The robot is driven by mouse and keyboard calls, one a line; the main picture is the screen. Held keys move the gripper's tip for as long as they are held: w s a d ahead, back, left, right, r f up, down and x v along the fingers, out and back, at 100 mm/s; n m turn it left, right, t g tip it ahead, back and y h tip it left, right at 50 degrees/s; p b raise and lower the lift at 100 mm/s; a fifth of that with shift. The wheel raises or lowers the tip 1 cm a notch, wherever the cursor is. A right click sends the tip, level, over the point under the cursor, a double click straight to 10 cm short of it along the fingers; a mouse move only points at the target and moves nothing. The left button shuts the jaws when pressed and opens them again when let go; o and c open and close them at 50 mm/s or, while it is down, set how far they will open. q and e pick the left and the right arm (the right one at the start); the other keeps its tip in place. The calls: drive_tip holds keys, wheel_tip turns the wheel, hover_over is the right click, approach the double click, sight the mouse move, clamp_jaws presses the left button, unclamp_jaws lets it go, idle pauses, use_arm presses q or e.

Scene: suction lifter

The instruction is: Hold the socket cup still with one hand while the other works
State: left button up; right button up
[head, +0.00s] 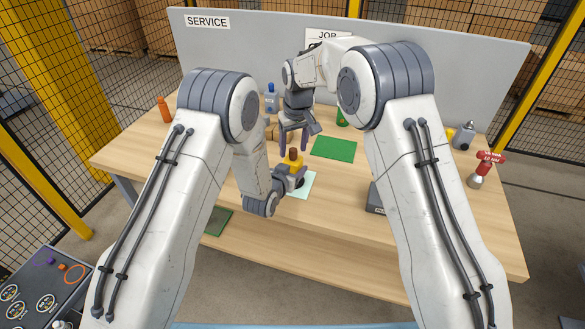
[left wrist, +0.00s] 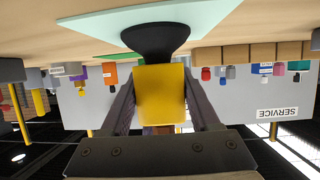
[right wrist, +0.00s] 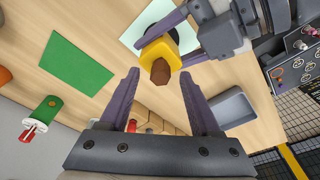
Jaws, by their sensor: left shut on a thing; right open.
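The socket cup has a yellow body (head: 295,163) with a brown knob on top and a black flared base. It stands upright on a pale mint mat (head: 306,186). In the left wrist view the yellow body (left wrist: 161,92) sits between the fingers, above the black base (left wrist: 155,40). My left gripper (head: 293,172) is shut on the yellow body from the side. My right gripper (head: 295,144) points down above the cup, open and empty. In the right wrist view the brown knob (right wrist: 161,72) shows between and beyond my right fingertips (right wrist: 160,76), apparently not touched.
A green mat (head: 334,149) lies behind and to the right. Bottles, including an orange one (head: 164,109), stand before the grey back panel (head: 240,45).

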drive_tip(key=shift+w+a+f, duration=0.1)
drive_tip(key=shift+f, duration=0.75)
drive_tip(key=shift+r, duration=0.1)
clamp_jaws()
